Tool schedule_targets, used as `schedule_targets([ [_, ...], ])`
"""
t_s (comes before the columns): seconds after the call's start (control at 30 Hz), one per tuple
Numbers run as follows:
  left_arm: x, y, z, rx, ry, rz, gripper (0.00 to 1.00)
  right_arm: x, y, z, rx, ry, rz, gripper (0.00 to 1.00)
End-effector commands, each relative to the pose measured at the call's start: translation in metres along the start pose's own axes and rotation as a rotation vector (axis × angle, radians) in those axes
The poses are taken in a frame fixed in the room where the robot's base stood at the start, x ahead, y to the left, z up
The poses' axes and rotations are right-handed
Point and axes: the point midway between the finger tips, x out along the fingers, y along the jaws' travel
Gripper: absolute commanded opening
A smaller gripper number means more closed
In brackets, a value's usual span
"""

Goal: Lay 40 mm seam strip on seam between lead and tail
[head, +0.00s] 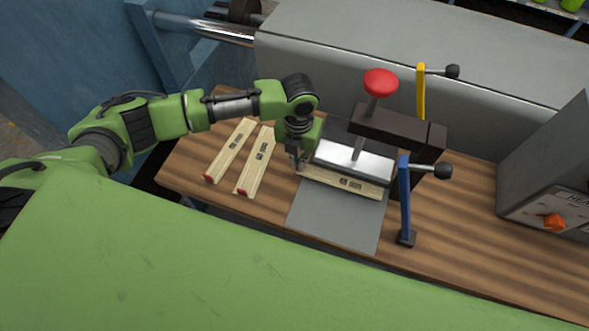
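A pale wooden-looking strip (343,182) with a dark printed label lies across the grey sheet (335,218), along the front edge of a silver block (352,160). My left gripper (298,163) points down at the strip's left end, close against it. Its fingertips are small and partly dark, so I cannot tell whether they close on the strip. Two similar strips with red ends, one at the left (229,152) and one nearer the middle (256,163), lie on the wooden bench. The seam itself is not visible. My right gripper is out of view.
A dark press with a red knob (380,83) stands behind the sheet. A yellow lever post (421,92) and a blue lever post (405,205) flank it. A grey control box (553,180) is at the right. The wooden bench (455,225) is bare at front right.

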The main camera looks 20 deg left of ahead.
Motion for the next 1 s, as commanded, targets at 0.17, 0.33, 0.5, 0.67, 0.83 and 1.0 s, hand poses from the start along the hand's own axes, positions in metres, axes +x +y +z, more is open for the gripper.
schedule_targets([
  [0.17, 0.002, 0.0, 0.019, -0.001, -0.001, 0.001, 0.0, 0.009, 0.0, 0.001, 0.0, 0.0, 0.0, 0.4],
  [0.33, 0.002, 0.0, 0.035, -0.001, -0.001, -0.001, 0.0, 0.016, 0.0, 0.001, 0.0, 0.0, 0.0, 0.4],
  [0.5, 0.011, 0.0, 0.035, 0.0, 0.001, 0.0, 0.0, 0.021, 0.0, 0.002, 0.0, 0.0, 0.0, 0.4],
  [0.67, 0.015, 0.0, 0.035, 0.0, 0.0, -0.001, 0.0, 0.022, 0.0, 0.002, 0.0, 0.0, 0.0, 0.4],
  [0.83, 0.016, 0.0, 0.035, 0.0, -0.001, 0.0, 0.0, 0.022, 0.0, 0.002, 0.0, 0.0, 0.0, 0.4],
  [1.0, 0.016, 0.0, 0.035, 0.0, 0.0, 0.0, 0.0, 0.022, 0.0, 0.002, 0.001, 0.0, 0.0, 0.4],
])
